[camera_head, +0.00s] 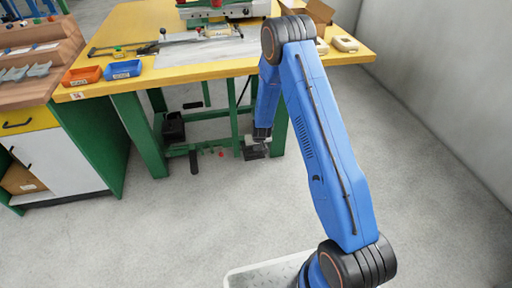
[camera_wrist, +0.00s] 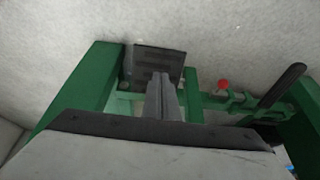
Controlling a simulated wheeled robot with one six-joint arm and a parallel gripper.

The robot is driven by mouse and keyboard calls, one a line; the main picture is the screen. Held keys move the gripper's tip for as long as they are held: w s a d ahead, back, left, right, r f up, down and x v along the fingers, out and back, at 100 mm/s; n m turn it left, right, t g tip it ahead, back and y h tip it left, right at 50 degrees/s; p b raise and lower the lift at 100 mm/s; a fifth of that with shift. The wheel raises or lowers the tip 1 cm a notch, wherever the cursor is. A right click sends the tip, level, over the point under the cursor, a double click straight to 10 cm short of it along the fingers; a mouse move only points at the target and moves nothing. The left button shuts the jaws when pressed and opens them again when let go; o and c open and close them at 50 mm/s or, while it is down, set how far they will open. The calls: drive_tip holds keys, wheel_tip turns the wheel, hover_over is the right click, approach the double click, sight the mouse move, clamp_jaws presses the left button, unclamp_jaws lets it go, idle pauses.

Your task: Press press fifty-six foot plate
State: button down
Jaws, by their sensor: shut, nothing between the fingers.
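A dark foot plate (camera_head: 254,153) sits low under the yellow-topped bench, at the end of the green frame's crossbar. In the wrist view the dark plate (camera_wrist: 145,62) lies at the top, partly covered by my fingers. My gripper (camera_head: 260,139) reaches down past the bench's front edge and is right over the plate. In the wrist view my gripper (camera_wrist: 161,80) has its fingers together and empty, with their tips overlapping the plate. I cannot tell whether the tips touch it. No number is readable on the plate.
Green bench legs (camera_head: 136,135) stand around the space below the yellow bench top (camera_head: 200,68). A red knob (camera_wrist: 222,85) and a black handle (camera_wrist: 282,86) are on the low frame beside the plate. Orange (camera_head: 82,76) and blue (camera_head: 122,69) bins sit on top. The front floor is clear.

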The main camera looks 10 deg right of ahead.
sight(254, 155)
drive_tip(key=x, duration=1)
drive_tip(key=shift+s+f, duration=0.1)
drive_tip(key=shift+s, duration=0.05)
drive_tip(key=shift+f, duration=0.1)
